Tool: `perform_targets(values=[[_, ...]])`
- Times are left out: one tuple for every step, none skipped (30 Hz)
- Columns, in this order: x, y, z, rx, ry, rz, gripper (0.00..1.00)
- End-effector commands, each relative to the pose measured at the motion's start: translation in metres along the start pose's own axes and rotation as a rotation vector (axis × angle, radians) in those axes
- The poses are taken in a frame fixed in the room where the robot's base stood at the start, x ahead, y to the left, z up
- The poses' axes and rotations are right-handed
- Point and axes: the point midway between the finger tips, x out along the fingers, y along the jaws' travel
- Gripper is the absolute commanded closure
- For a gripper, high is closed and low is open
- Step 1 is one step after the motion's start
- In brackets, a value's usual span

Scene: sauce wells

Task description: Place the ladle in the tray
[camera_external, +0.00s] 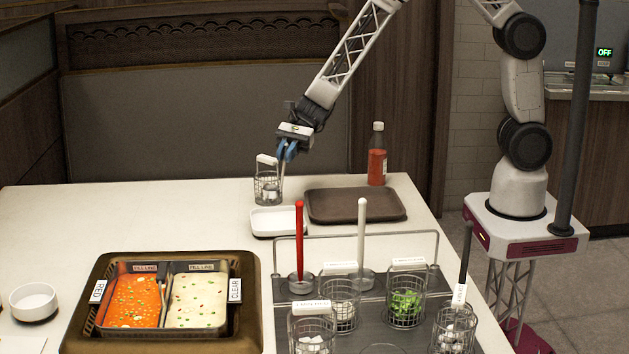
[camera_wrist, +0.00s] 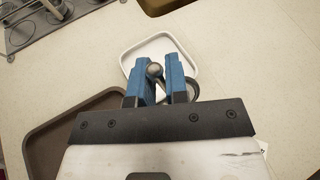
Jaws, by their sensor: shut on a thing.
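My gripper (camera_wrist: 160,72) is shut on the ladle (camera_wrist: 154,70). The ladle's grey ball-ended handle shows between the blue fingers; its lower end is mostly hidden. In the external view my gripper (camera_external: 287,150) is over the back of the table, beside a wire basket (camera_external: 267,187) with a white label. I cannot tell whether the ladle touches that basket. A small white tray (camera_external: 259,233) lies just in front of the basket; it also shows beyond the fingers in the wrist view (camera_wrist: 127,58). A brown tray (camera_external: 356,206) lies to its right, also in the wrist view (camera_wrist: 62,135).
A red sauce bottle (camera_external: 377,160) stands behind the brown tray. A metal rack (camera_external: 390,325) at front right holds wire baskets and upright red, white and black handles. A two-well sauce pan (camera_external: 165,300) and white bowl (camera_external: 34,301) are at front left.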

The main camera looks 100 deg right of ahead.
Motion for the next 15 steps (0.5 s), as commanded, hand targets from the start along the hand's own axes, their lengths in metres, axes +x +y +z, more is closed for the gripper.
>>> perform_targets(values=[[-0.006,0.005,0.002,0.002,0.000,-0.006,1.00],[-0.009,0.009,0.001,0.004,0.000,-0.010,1.00],[-0.014,0.014,0.002,0.006,0.000,-0.015,1.00],[-0.017,0.018,0.002,0.007,0.000,-0.019,1.00],[-0.021,0.022,0.003,0.009,0.000,-0.023,1.00],[-0.026,0.028,0.003,0.010,0.001,-0.028,1.00],[-0.029,0.033,0.003,0.012,0.001,-0.032,1.00],[-0.033,0.038,0.003,0.013,0.001,-0.036,1.00],[-0.038,0.044,0.003,0.016,0.002,-0.042,1.00],[-0.042,0.049,0.003,0.019,0.002,-0.046,1.00],[-0.046,0.054,0.004,0.021,0.002,-0.051,1.00],[-0.051,0.060,0.003,0.024,0.002,-0.056,1.00],[-0.054,0.066,0.003,0.025,0.003,-0.061,1.00],[-0.058,0.071,0.003,0.026,0.003,-0.065,1.00],[-0.063,0.077,0.003,0.029,0.004,-0.071,1.00]])
